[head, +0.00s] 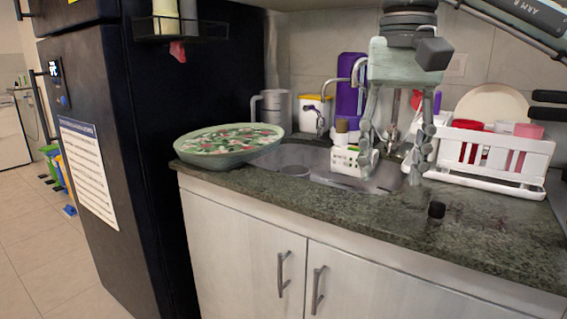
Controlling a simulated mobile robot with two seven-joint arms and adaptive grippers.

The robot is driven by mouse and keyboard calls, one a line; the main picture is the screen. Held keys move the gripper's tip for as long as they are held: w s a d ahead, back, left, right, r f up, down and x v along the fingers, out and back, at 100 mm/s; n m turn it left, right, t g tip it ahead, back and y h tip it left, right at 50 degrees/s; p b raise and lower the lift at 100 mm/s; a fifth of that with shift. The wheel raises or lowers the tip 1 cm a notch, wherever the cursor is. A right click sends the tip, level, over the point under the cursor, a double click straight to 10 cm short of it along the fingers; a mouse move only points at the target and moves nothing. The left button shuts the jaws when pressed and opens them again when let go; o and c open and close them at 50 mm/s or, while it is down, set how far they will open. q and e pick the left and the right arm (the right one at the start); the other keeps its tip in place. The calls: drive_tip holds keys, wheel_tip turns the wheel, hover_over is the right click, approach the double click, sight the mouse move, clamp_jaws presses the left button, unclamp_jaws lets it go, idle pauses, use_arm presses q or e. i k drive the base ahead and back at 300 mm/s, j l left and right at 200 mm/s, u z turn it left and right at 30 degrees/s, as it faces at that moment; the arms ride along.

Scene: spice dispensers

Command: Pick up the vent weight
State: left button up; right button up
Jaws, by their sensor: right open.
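A small black object (436,211), which looks like the vent weight, stands on the dark green stone counter (480,233) to the right of the sink, near the front edge. My right gripper (390,170) hangs pointing down from the top of the view, its two fingers spread wide and nothing between them. In the picture its fingertips are above and to the left of the small black object, apart from it. My left gripper is not in view.
A white dish rack (535,153) with cups and a plate stands behind at the right. The sink (312,161) holds a white caddy (346,160). A large patterned dish (228,145) sits at the left counter end by the black fridge (160,110). The counter's front right is clear.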

sight(437, 210)
drive_tip(key=k+j, duration=0.15)
drive_tip(key=j, duration=0.2)
drive_tip(key=k+j, duration=0.15)
drive_tip(key=j, duration=0.25)
drive_tip(key=k+j, duration=0.2)
drive_tip(key=j, duration=0.15)
drive_tip(key=k+j, duration=0.15)
drive_tip(key=j, duration=0.2)
drive_tip(key=k+j, duration=0.15)
drive_tip(key=j, duration=0.25)
